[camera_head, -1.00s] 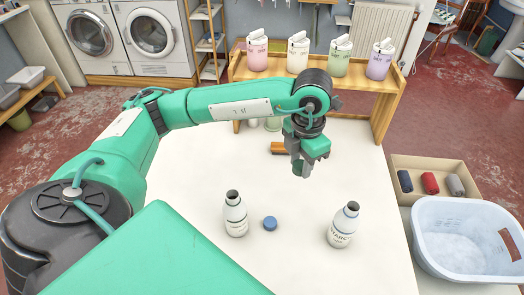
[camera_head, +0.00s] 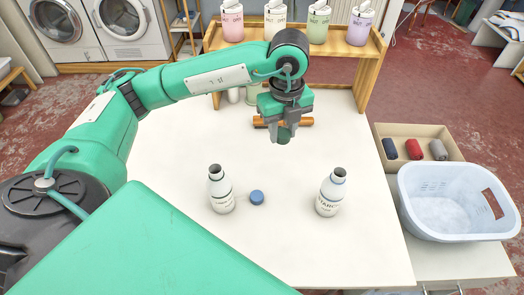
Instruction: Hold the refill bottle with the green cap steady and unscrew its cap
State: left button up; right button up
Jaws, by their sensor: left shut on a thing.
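Two white bottles with dark, uncapped necks stand upright on the white table: the left bottle (camera_head: 221,193) and the right bottle (camera_head: 331,194), whose label seems to read STARCH. A blue cap (camera_head: 257,197) lies between them, nearer the left one. My left gripper (camera_head: 283,133) is above the table, behind and between the bottles. It is shut on a dark green cap (camera_head: 284,135), held apart from both bottles. I cannot tell from the picture which bottle the green cap belongs to. My right gripper is not in view.
A wooden shelf (camera_head: 340,66) with several pastel containers stands at the back. A box (camera_head: 448,151) of rolled cloths and a basket (camera_head: 408,190) are at the right. The table's front middle is clear.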

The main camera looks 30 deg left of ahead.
aim_at(278, 182)
pick_arm(q)
notch_tip(278, 182, down, 18)
jog(key=shift+f, duration=0.1)
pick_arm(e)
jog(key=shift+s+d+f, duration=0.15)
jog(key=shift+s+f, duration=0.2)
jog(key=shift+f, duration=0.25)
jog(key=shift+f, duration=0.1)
pick_arm(q)
jog(key=shift+f, duration=0.15)
jog(key=o, duration=1.1)
jog(key=shift+c, duration=0.2)
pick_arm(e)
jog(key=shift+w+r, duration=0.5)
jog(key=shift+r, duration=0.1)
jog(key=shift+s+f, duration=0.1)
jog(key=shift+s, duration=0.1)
